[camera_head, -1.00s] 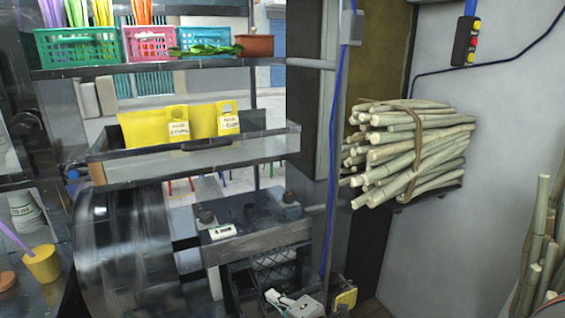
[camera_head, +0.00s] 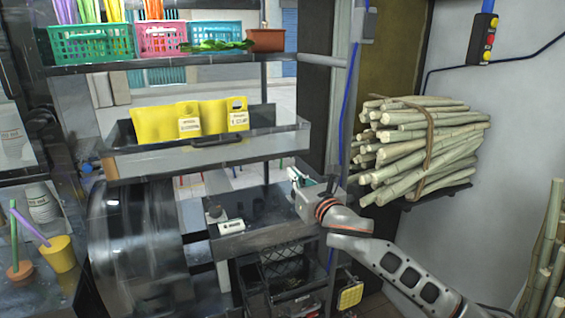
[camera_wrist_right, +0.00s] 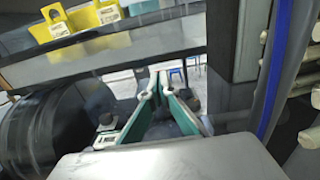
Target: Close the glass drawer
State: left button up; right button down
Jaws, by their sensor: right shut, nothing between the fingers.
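The glass drawer (camera_head: 205,152) is a long, see-through-walled tray on the rack below the upper shelf. It has a dark handle on its front and holds yellow packets (camera_head: 188,120) with labels. How far out it stands is hard to tell. In the right wrist view the drawer (camera_wrist_right: 110,53) crosses the upper left. My right gripper (camera_head: 299,177) is below and right of the drawer's right end, apart from it. In the right wrist view its green-padded fingers (camera_wrist_right: 153,86) come together at the tips, with nothing between them. My left gripper is not in view.
A dark drum (camera_head: 134,240) stands below the drawer on the left. A dark work surface (camera_head: 262,208) lies under my right gripper. A post with a blue cable (camera_head: 349,110) and a cane bundle (camera_head: 430,150) are to the right. Colored baskets (camera_head: 95,44) stand on the upper shelf.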

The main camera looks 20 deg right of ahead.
aim_at(278, 158)
jog(key=w, duration=0.8)
jog(key=shift+w+a+p, duration=0.15)
jog(key=shift+w+p, duration=0.2)
